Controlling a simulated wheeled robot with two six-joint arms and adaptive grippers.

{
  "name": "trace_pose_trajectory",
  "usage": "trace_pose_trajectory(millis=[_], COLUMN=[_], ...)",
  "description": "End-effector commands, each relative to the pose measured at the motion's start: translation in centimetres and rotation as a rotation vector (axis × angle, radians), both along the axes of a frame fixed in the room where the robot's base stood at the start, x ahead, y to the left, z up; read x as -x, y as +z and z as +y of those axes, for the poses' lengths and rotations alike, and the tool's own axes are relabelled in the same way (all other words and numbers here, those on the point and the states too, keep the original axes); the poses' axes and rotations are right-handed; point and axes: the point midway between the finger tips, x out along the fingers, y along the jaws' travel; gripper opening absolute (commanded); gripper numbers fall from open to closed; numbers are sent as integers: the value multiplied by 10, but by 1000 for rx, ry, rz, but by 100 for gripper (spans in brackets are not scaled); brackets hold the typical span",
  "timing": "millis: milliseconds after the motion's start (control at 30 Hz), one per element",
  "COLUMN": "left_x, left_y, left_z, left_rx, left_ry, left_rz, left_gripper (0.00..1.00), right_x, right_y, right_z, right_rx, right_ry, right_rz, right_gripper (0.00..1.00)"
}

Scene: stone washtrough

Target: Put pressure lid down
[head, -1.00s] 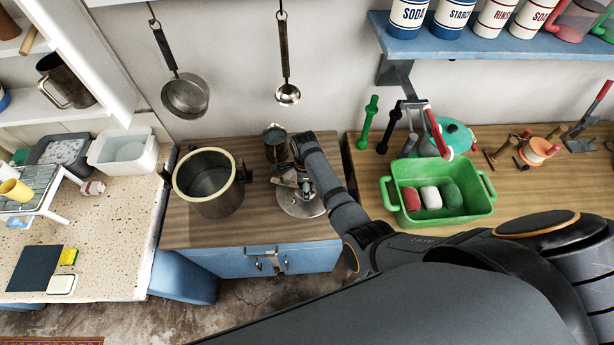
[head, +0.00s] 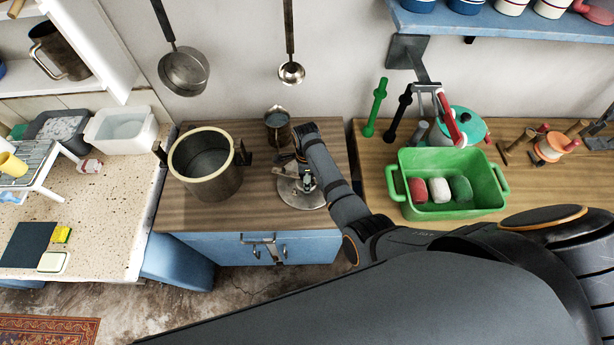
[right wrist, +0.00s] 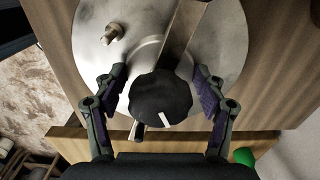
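The round metal pressure lid (head: 312,198) lies on the wooden top of the blue cabinet, partly hidden by my right arm. In the right wrist view the lid (right wrist: 88,55) shows its black knob (right wrist: 160,97), a metal bar across it and a small valve. My right gripper (right wrist: 160,92) is open, with one finger on each side of the knob and small visible gaps. In the head view the right gripper (head: 303,174) is small and partly hidden above the lid. The open-topped pot (head: 207,190) stands left of the lid. My left gripper is not in view.
A metal jug (head: 278,128) stands just behind the lid. A green basin (head: 450,205) with several blocks sits on the counter to the right. A ladle (head: 291,72) and a pan (head: 183,72) hang on the wall behind. The cabinet top is clear in front of the pot.

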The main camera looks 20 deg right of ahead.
Motion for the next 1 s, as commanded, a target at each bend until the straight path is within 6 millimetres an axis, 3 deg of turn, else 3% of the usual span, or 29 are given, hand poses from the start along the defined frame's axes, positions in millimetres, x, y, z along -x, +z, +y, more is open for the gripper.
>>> trace_pose_trajectory(millis=[167,533,900,1000], left_x=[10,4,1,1], left_y=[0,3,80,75], left_z=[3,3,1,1], left_rx=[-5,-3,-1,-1], left_ry=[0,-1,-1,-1], left_rz=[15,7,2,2], left_gripper=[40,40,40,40], right_x=[0,-1,-1,-2], right_y=[1,6,79,94], right_z=[0,0,0,0], right_rx=[0,0,0,0], right_ry=[0,0,0,-1], right_rz=[-1,-3,-1,-5], right_gripper=[93,93,93,93])
